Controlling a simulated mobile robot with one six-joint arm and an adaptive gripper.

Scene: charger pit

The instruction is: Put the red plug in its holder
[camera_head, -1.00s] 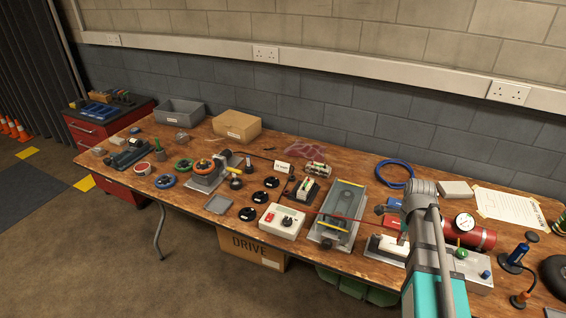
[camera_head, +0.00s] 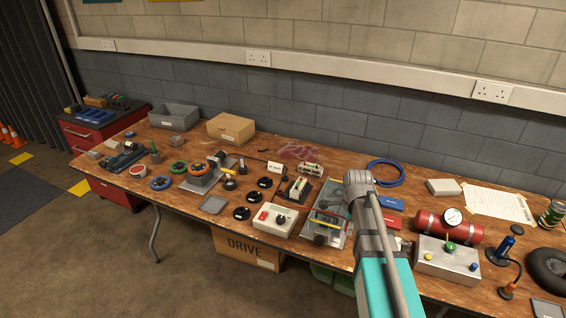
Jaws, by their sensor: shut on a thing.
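My arm, with a teal link and a grey joint, rises from the bottom right over the bench. My gripper cannot be made out; it seems hidden behind the arm's grey joint. I cannot pick out the red plug, or tell which part is its holder. A grey tray-like unit (camera_head: 309,231) with yellow strips lies just left of the arm, partly covered by it. A thin red line, perhaps a cable, crosses this unit.
A white control box (camera_head: 271,221) with a red button sits left of the tray unit. A red cylinder with a gauge (camera_head: 437,226) and a metal box with coloured knobs (camera_head: 447,262) stand right of the arm. A blue cable coil (camera_head: 385,173) lies behind. The bench is crowded.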

